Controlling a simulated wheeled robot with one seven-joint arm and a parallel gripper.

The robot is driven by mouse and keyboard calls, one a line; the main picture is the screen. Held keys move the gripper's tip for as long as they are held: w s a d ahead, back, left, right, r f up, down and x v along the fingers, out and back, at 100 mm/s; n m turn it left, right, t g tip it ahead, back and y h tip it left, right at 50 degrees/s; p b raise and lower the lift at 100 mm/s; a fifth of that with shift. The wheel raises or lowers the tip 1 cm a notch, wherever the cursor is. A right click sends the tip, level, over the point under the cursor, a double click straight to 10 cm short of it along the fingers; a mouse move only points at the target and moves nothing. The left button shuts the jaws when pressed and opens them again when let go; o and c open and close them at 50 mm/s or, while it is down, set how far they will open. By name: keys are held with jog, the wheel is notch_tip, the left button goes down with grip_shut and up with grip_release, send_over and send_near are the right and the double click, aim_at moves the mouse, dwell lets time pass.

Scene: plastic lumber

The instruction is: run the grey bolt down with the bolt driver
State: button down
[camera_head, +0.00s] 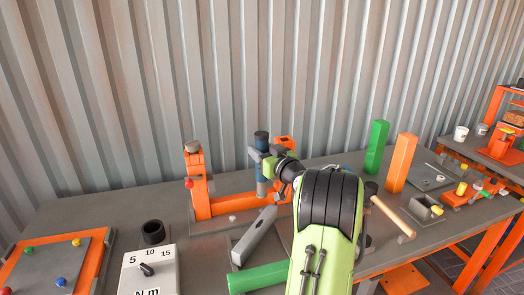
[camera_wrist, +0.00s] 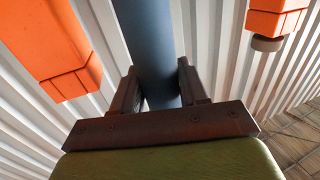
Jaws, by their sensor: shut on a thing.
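My gripper (camera_head: 262,160) is shut on a blue upright cylinder with a dark top, which looks like the bolt driver (camera_head: 262,138). In the wrist view the blue shaft (camera_wrist: 152,45) stands between the two dark fingers (camera_wrist: 158,90). The driver's lower end comes down by an orange frame (camera_head: 222,208) on the table. A small light-grey piece (camera_head: 233,218), perhaps the grey bolt, shows near the frame's base, left of the driver. Whether the driver touches any bolt cannot be seen. My arm covers the area to the right.
The frame's left post (camera_head: 198,180) bears a red knob. A torque dial box (camera_head: 148,270), a black cup (camera_head: 153,232), a grey bar (camera_head: 254,236) and a green beam (camera_head: 257,278) lie nearer. Green (camera_head: 376,147) and orange (camera_head: 401,163) posts and a mallet (camera_head: 393,217) are right.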

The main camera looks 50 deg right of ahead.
jog(key=shift+s+r, duration=0.1)
jog(key=shift+b, duration=0.65)
notch_tip(320, 180, down, 6)
jog(key=b, duration=0.6)
jog(key=shift+r+b, duration=0.2)
jog(key=shift+b, duration=0.1)
